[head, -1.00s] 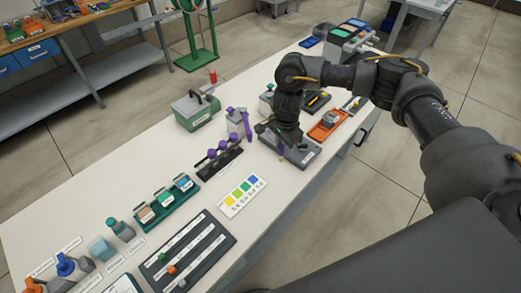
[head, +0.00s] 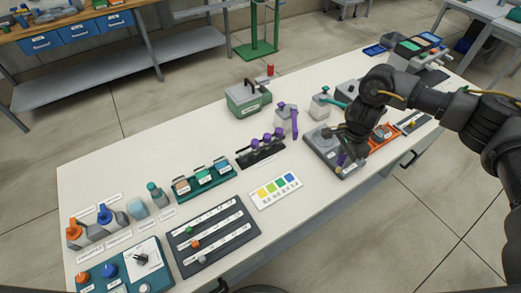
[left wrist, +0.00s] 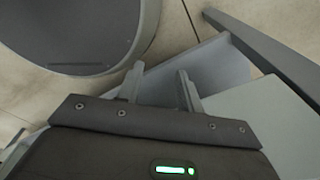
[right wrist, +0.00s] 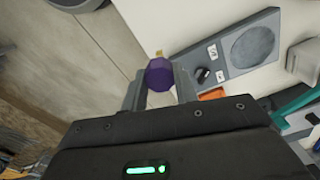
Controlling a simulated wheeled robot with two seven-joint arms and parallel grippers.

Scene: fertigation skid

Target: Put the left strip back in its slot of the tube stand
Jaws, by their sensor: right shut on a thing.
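The dark tube stand (head: 262,153) is on the bench, left of my right gripper, with several purple-topped pieces in it. My right gripper (head: 342,156) is shut on a purple-topped piece with a small yellowish end, seemingly a strip. Its purple top (right wrist: 160,73) shows between the fingers in the right wrist view. The gripper is by the near right end of a grey device (head: 322,140). Whether the strip touches anything, and which strip it is, I cannot tell. My left gripper (left wrist: 160,88) is open and empty in the left wrist view, beside a pale surface.
A colour chart (head: 275,191) lies in front of the stand. A green rack of bottles (head: 206,179) is left of it, a green case (head: 248,99) behind it. A purple-topped bottle (head: 284,122) stands between stand and grey device. An orange tray (head: 383,136) is farther right.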

